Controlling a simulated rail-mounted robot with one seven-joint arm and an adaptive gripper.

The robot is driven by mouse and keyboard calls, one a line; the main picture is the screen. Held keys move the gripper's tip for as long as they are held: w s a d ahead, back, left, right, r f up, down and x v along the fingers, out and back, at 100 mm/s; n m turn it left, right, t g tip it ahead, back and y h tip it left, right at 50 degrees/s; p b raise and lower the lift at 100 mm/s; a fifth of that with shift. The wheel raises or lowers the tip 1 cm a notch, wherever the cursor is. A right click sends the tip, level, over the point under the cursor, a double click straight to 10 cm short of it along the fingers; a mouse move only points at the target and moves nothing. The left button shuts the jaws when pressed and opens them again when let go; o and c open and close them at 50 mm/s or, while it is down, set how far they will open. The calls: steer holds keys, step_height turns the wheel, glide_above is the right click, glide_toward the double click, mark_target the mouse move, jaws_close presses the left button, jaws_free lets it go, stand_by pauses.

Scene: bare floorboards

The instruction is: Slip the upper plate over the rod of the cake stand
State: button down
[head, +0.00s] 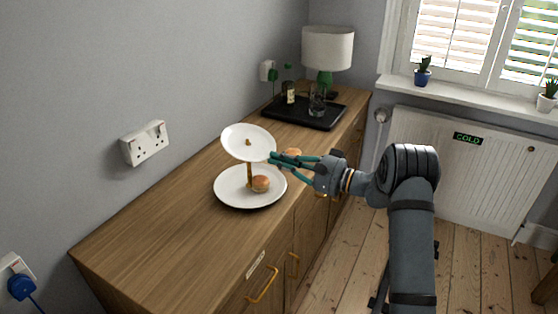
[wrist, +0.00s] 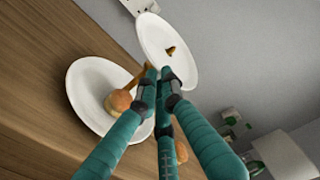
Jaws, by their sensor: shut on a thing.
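The upper plate (head: 262,138) is white and round, held above the lower plate (head: 230,192) of the cake stand. My gripper (head: 272,158) is shut on the upper plate's right rim. The gold rod (head: 249,174) rises from the lower plate, and a gold tip (head: 248,142) shows at the middle of the upper plate, so the plate appears to be around the rod near its top. In the wrist view, the upper plate (wrist: 160,30) is beyond my fingertips (wrist: 158,76), with the gold tip (wrist: 170,50) in its middle. A bun (head: 260,184) sits on the lower plate.
Another bun (head: 292,153) is on the wooden sideboard (head: 170,235) behind my gripper. A black tray (head: 300,120) with a bottle (head: 289,88) and a glass (head: 317,104) stands farther back by a lamp (head: 327,50). The sideboard's near left part is clear.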

steer(key=shift+f+b, duration=0.5)
steer(key=shift+b, duration=0.05)
step_height(320, 180, up, 9)
steer(key=p, duration=0.3)
stand_by(0.7)
